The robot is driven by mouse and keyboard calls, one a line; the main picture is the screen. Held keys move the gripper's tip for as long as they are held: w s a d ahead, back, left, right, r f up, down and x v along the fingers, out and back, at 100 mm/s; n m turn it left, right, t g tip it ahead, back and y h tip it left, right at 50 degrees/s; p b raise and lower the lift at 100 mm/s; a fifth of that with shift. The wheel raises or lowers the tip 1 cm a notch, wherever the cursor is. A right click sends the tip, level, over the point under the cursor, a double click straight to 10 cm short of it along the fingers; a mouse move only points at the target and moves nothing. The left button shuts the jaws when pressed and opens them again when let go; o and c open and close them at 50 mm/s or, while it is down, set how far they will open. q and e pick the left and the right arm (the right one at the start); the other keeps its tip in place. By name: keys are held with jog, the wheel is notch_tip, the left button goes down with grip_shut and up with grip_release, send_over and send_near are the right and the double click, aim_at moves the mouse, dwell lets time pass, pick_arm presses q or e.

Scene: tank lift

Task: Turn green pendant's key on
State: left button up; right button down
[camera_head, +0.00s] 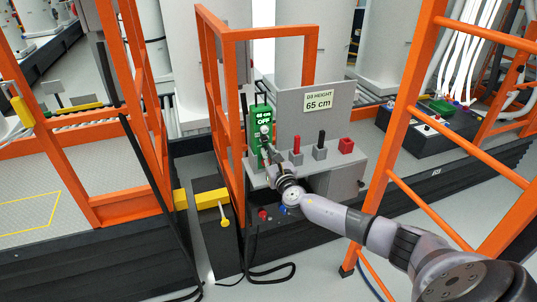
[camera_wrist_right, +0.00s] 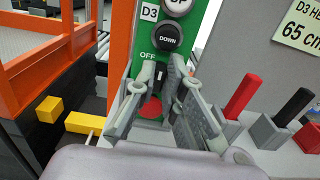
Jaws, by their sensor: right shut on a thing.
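The green pendant (camera_head: 258,115) stands upright at the left end of the grey console in the head view. In the right wrist view the pendant (camera_wrist_right: 196,22) shows a black DOWN button (camera_wrist_right: 167,37), part of an UP button above it, an OFF label and a red round button (camera_wrist_right: 151,107). My right gripper (camera_head: 267,153) is at the pendant's lower part. In the wrist view its fingers (camera_wrist_right: 162,74) are on either side of the small black key (camera_wrist_right: 160,76) beside OFF, shut on it. The fingers partly hide the key. My left gripper is out of view.
The console (camera_head: 345,180) carries a red lever (camera_head: 297,145), a black lever (camera_head: 321,139) and a red box (camera_head: 346,146). A sign (camera_head: 319,101) reads D3 HEIGHT 65 cm. Orange rails (camera_head: 234,170) stand close left of the pendant. A yellow bar (camera_head: 212,199) is lower left.

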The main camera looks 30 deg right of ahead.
dwell(0.4)
jog(key=m+b, duration=0.2)
jog(key=m, duration=0.4)
jog(key=m+b, duration=0.3)
jog(key=m, duration=0.2)
jog(key=d+f+m+b, duration=0.1)
jog(key=m+b, duration=0.1)
jog(key=m, duration=0.4)
jog(key=shift+s+m, duration=0.1)
jog(key=shift+m, duration=0.5)
jog(key=c, duration=1.7)
grip_release()
